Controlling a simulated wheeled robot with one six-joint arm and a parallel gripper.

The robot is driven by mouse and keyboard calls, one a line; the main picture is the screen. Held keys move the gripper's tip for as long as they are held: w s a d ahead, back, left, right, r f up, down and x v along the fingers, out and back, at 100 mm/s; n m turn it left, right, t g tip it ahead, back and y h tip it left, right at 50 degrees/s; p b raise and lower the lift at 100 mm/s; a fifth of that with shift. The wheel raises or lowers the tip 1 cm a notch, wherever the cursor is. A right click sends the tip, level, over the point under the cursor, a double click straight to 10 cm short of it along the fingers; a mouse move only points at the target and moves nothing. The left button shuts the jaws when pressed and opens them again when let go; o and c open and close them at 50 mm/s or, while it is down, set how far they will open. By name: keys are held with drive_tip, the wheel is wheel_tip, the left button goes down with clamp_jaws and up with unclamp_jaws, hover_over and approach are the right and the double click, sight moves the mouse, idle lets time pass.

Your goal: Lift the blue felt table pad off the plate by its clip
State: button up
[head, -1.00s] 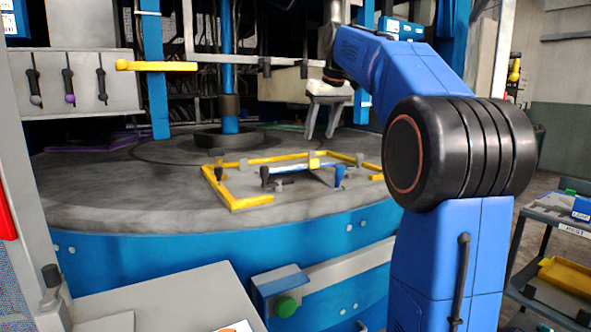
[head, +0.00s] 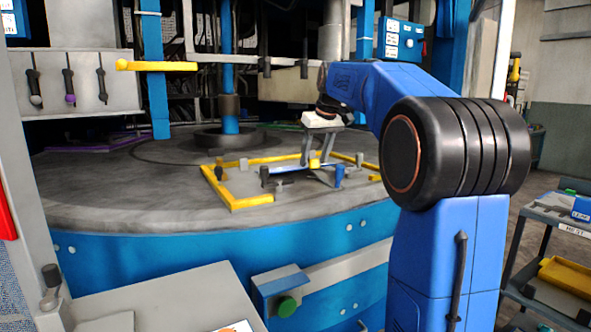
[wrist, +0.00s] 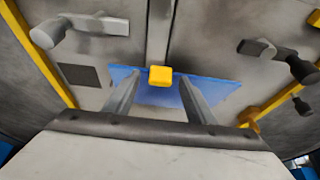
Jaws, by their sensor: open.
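The blue felt pad (wrist: 220,88) lies on the grey plate (wrist: 195,30), partly hidden behind my gripper's fingers. Its clip is a small yellow block (wrist: 160,76), seen in the wrist view at the pad's far edge. In the head view the yellow clip (head: 314,163) shows close by my gripper's fingers, with a thin strip of the blue pad (head: 288,167) beside it. My gripper (wrist: 158,92) is open and empty. Its two fingers stand to the left and right of the clip in the wrist view. I cannot tell whether they touch the pad.
A yellow frame (head: 236,202) borders the plate area on the round grey table (head: 110,190). Grey clamps (wrist: 270,47) stand around the pad, and a blue-handled one (head: 338,175) is near my gripper. A yellow bar (head: 155,66) juts out at the upper left.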

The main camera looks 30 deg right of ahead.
clamp_jaws()
